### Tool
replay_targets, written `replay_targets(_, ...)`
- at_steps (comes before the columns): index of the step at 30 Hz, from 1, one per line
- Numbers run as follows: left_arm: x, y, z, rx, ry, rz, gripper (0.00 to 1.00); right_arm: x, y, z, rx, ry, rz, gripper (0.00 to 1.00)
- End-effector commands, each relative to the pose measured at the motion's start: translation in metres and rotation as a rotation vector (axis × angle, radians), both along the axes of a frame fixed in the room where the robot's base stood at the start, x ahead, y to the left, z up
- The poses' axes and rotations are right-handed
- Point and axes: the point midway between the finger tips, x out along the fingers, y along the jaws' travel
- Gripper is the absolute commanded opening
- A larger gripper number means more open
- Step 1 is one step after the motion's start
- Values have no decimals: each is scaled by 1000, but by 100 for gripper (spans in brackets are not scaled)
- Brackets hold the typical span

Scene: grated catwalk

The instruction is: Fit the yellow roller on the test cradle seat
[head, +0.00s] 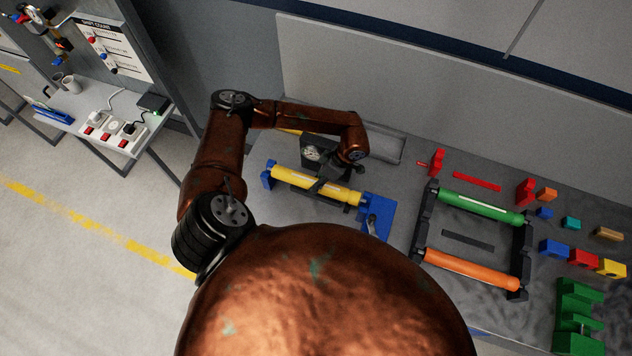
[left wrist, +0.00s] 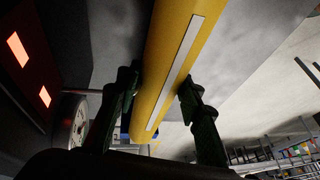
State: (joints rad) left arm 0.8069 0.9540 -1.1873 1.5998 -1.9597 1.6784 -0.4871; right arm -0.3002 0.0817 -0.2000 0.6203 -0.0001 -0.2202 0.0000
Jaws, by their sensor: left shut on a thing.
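The yellow roller (head: 338,192) has a pale stripe and lies along the blue test cradle (head: 378,208), with one end near the left blue post and the other near the right blue block. I cannot tell whether its ends are down in the seat. My left gripper (head: 320,184) is shut on the roller near its middle. In the left wrist view the roller (left wrist: 172,65) runs between the two dark fingers (left wrist: 160,98), and its far end meets something blue. The arm and gripper hide part of the cradle. My right gripper is not in view.
A dark box with a round dial (head: 313,152) stands close behind the roller. To the right, a dark frame (head: 419,215) holds a green roller (head: 480,206) and an orange roller (head: 470,269). Several coloured blocks and a green fixture (head: 577,315) lie farther right. A wall backs the bench.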

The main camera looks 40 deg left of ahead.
Motion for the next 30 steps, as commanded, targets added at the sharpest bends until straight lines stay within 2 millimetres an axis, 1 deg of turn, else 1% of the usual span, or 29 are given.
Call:
replay_targets(14,1,0,-17,-1,-1,0,0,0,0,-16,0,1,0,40)
replay_targets(27,0,0,-17,0,-1,0,0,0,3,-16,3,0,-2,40)
replay_targets(28,0,0,-17,0,-1,0,36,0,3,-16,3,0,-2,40)
replay_targets(30,0,0,-17,0,0,0,41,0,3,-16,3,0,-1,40)
